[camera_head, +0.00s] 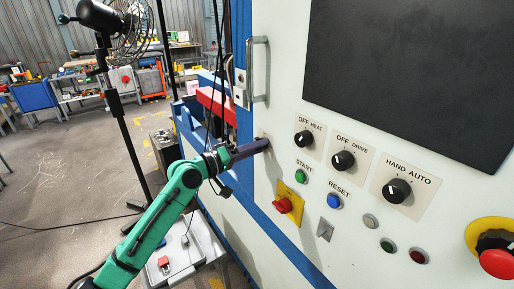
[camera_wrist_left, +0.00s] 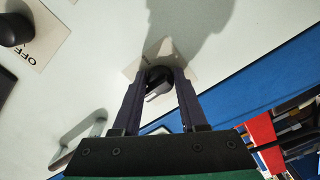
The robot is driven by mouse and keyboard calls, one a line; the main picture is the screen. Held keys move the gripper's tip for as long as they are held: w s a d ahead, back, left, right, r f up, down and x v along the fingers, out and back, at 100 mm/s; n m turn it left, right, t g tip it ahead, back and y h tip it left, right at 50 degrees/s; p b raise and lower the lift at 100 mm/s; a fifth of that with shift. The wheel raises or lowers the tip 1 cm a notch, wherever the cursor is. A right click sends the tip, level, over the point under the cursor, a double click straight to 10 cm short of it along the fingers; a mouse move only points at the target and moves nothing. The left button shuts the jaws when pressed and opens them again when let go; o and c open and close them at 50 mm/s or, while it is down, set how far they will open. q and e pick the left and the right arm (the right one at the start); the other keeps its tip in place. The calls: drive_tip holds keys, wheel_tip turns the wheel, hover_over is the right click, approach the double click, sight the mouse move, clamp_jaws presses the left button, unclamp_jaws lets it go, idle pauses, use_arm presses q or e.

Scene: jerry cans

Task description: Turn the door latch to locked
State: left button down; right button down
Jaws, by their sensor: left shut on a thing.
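The door latch is a dark knob with a pale mark, seen in the left wrist view (camera_wrist_left: 158,88) on a small beige plate (camera_wrist_left: 135,68) on the white panel. My left gripper (camera_wrist_left: 160,76) has one finger on each side of the knob and is shut on it. In the head view my left gripper (camera_head: 263,145) reaches the panel close to its blue edge. It hides the knob there. No right gripper is in view.
A metal pull handle (camera_head: 264,70) stands out above the gripper. The HEAT knob (camera_head: 303,138), DRIVE knob (camera_head: 343,160), green START button (camera_head: 300,176) and red knob on a yellow plate (camera_head: 284,205) are close on the right. A fan (camera_head: 132,25) stands at left.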

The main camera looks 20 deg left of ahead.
use_arm(q)
drive_tip(key=shift+w+a+r, duration=0.1)
drive_tip(key=shift+a+r, duration=0.15)
drive_tip(key=shift+r, duration=0.25)
drive_tip(key=shift+c, duration=2.2)
unclamp_jaws()
drive_tip(key=b+v, duration=0.7)
drive_tip(key=v, duration=0.7)
drive_tip(key=shift+a+f, duration=0.3)
